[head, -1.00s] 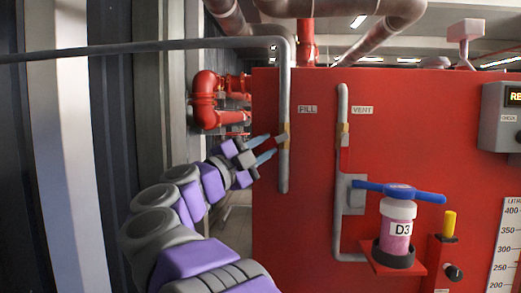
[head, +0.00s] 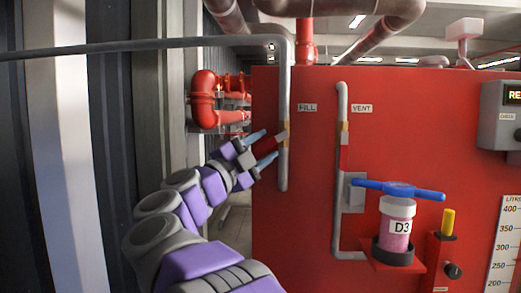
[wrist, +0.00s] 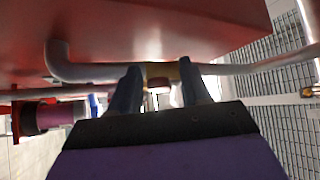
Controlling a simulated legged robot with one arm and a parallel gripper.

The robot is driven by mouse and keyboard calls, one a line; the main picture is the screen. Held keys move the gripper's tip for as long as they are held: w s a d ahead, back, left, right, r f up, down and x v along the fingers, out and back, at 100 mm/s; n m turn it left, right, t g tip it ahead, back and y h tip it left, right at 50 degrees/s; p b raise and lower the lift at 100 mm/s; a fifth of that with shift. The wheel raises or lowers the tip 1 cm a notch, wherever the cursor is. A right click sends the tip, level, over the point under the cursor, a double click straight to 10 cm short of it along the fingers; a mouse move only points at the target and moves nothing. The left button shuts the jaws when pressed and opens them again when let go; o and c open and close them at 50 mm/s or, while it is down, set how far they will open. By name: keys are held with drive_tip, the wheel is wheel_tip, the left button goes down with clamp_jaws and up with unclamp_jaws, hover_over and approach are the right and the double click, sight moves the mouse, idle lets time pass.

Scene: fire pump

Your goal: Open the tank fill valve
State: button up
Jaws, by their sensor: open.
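The fill valve (head: 284,136) is a small brass-coloured fitting on the grey vertical pipe under the FILL label (head: 307,107). In the wrist view my gripper (wrist: 160,88) has one finger on each side of the red part. I cannot tell whether either finger touches it.
The red tank (head: 310,180) stands behind the pipe. A dark wall (head: 115,110) borders the left.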

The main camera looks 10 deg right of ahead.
drive_tip(key=b+v, duration=0.2)
drive_tip(key=v, duration=1.5)
drive_tip(key=shift+a, duration=0.25)
drive_tip(key=shift+f, duration=0.15)
